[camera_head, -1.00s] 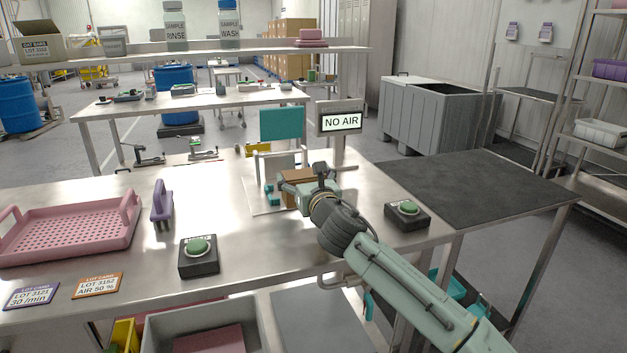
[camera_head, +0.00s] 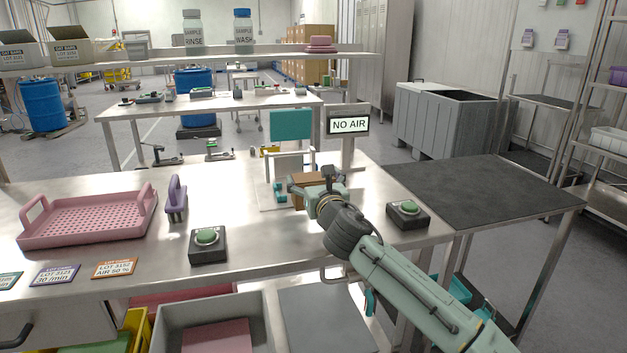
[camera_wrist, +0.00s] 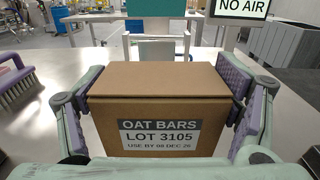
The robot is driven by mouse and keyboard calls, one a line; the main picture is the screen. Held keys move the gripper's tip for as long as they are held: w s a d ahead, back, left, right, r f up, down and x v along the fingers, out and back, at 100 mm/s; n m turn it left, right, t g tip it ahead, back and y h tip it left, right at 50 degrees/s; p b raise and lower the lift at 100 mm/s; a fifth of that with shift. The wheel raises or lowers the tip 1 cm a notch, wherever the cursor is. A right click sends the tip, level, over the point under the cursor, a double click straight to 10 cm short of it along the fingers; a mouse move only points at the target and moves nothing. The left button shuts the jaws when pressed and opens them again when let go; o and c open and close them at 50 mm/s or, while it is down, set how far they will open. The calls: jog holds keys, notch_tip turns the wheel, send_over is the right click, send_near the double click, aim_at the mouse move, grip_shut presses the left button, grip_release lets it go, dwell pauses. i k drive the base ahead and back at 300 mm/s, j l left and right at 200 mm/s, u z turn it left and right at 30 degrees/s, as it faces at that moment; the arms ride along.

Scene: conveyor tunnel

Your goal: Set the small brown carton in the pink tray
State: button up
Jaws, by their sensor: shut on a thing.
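The small brown carton (camera_wrist: 160,104) fills the middle of the wrist view, with a label reading OAT BARS, LOT 3105. My gripper (camera_wrist: 158,112) is shut on it, one finger pad against each side. In the head view the carton (camera_head: 308,178) is mostly hidden behind my gripper (camera_head: 318,190), at the small stand with the teal panel (camera_head: 290,125). I cannot tell whether the carton touches the surface beneath it. The pink tray (camera_head: 90,238), perforated and with raised end handles, is empty at the left of the steel table, well apart from my gripper.
A purple-handled brush (camera_head: 176,198) stands just right of the tray. A black box with a green button (camera_head: 208,240) sits near the front edge, another (camera_head: 408,212) right of my arm. A NO AIR sign (camera_head: 348,124) rises behind the gripper. Lot cards (camera_head: 114,268) lie at front left.

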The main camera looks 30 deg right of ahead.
aim_at(100, 233)
jog(key=j, duration=1.05)
jog(key=i+j+u, duration=0.15)
jog(key=j, duration=0.85)
